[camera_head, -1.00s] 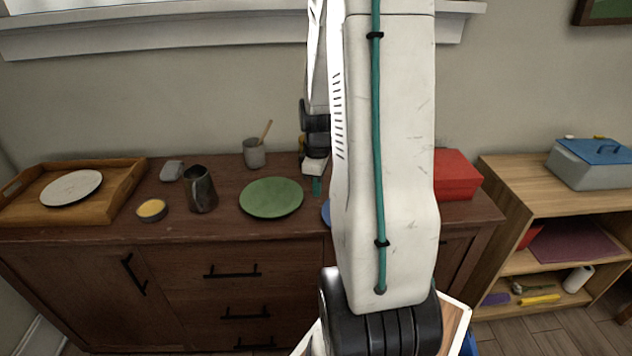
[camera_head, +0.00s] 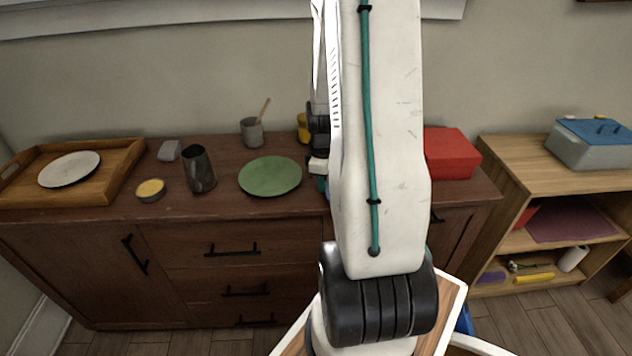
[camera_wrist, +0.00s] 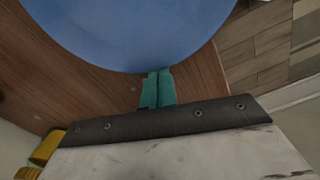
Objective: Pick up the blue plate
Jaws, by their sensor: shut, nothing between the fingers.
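The blue plate (camera_wrist: 140,30) fills the top of the wrist view, its near rim curving just past my fingertips. In the head view it is almost wholly hidden behind my arm. My gripper (camera_wrist: 157,88) has teal fingers, pressed together with nothing between them. The fingertips are at the plate's rim; I cannot tell whether they touch it. In the head view my gripper is mostly hidden by my arm, over the right part of the brown sideboard (camera_head: 225,213).
A green plate (camera_head: 270,176) lies left of my gripper. A cup (camera_head: 252,133), a dark pitcher (camera_head: 199,170) and a tray (camera_head: 112,177) with a white plate (camera_head: 69,169) stand further left. A red box (camera_head: 450,153) is right of my arm. A yellow object (camera_head: 303,127) is behind.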

